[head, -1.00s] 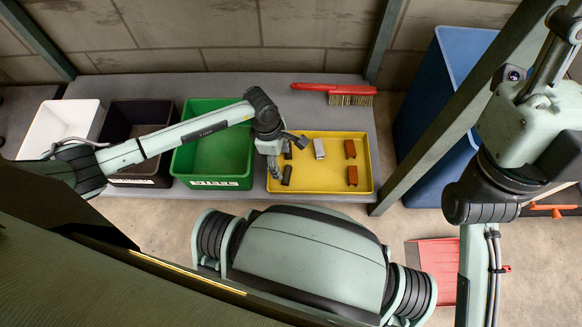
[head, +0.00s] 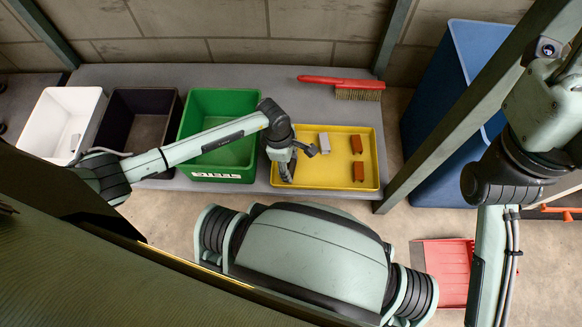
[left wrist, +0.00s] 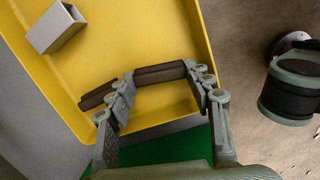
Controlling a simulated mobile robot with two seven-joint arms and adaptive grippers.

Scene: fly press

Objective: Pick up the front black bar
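The front black bar (left wrist: 160,73) lies at the near left of the yellow tray (head: 340,188). In the left wrist view it spans the space between the two fingertips of my left gripper (left wrist: 158,72), which meet its ends. Whether it is clear of the tray floor I cannot tell. A second black bar (left wrist: 97,93) lies behind it, partly covered by one finger. In the head view my left gripper (head: 288,170) reaches down into the tray and hides most of both black bars. My right arm shows at the right edge; its gripper is out of view.
A grey bar (head: 324,143) and two orange-brown bars (head: 356,143) (head: 358,171) lie in the tray. Green (head: 220,95), black (head: 140,97) and white (head: 62,97) bins stand left. A red brush (head: 340,82) lies behind the tray. A blue bin (head: 480,45) stands right.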

